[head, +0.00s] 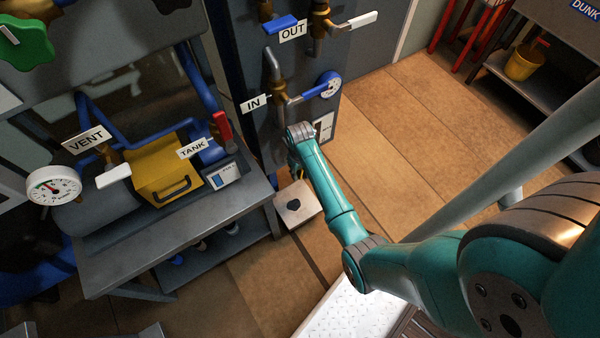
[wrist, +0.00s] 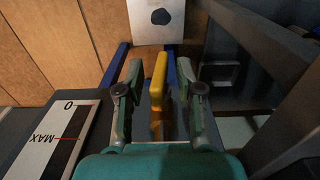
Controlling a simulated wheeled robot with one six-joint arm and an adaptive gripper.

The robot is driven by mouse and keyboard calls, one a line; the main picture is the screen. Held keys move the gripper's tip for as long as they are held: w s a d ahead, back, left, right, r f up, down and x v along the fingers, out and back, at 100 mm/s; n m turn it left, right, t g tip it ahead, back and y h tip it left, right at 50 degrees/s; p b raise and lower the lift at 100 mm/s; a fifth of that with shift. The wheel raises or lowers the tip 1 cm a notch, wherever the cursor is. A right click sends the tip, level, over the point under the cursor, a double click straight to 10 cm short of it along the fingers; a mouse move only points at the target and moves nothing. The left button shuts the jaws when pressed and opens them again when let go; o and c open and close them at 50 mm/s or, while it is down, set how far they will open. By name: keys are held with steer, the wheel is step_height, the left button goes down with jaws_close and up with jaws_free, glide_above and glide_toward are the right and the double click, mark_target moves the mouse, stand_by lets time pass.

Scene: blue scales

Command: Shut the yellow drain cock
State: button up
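The yellow drain cock (wrist: 158,88) shows its handle in the middle of the wrist view, seen nearly edge-on and pointing away from the camera. My gripper (wrist: 160,66) is open, with one finger on each side of the handle. A gap shows between the handle and each finger. The lower part of the cock and its pipe are mostly hidden behind my gripper. In the head view my gripper (head: 294,167) is low at the front of the dark cabinet, below the IN label, and my wrist hides most of it and the cock.
A pale box with a dark mark (head: 298,206) lies below; it also shows in the wrist view (wrist: 158,30). A level scale (wrist: 52,138) marked MAX is close at left. The IN valve's blue handle (head: 316,91) is above. A grey bench (head: 150,255) stands left.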

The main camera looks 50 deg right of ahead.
steer(key=shift+f, duration=0.45)
